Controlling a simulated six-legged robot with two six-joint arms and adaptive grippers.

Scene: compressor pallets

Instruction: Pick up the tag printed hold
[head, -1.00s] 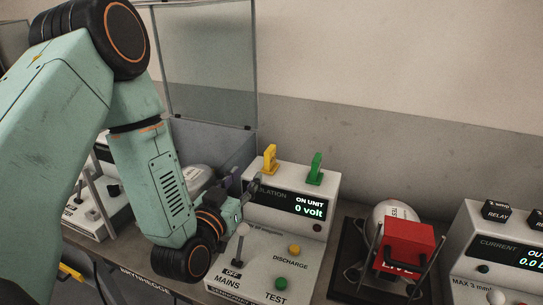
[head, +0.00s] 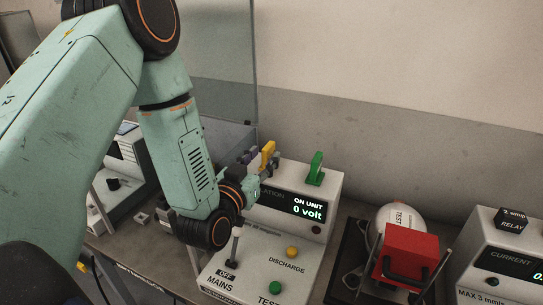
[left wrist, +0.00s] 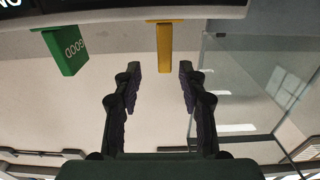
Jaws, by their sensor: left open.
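A yellow tag (head: 268,152) stands upright on top of the white test unit (head: 330,180). No print on it can be read. A green tag (head: 315,168) stands to its right; in the left wrist view the green tag (left wrist: 66,50) reads GOOD, upside down. My left gripper (head: 256,162) is open beside the yellow tag, and its fingers partly hide the tag's lower part in the head view. In the left wrist view the yellow tag (left wrist: 165,45) lies ahead, between the lines of the two spread fingers (left wrist: 160,75). My right gripper is not in view.
The unit has a MAINS lever (head: 236,245), a yellow button (head: 292,252) and a green button (head: 275,288). A red block (head: 410,252) and another white unit (head: 500,255) stand to the right. A clear panel (head: 225,85) rises behind my left arm.

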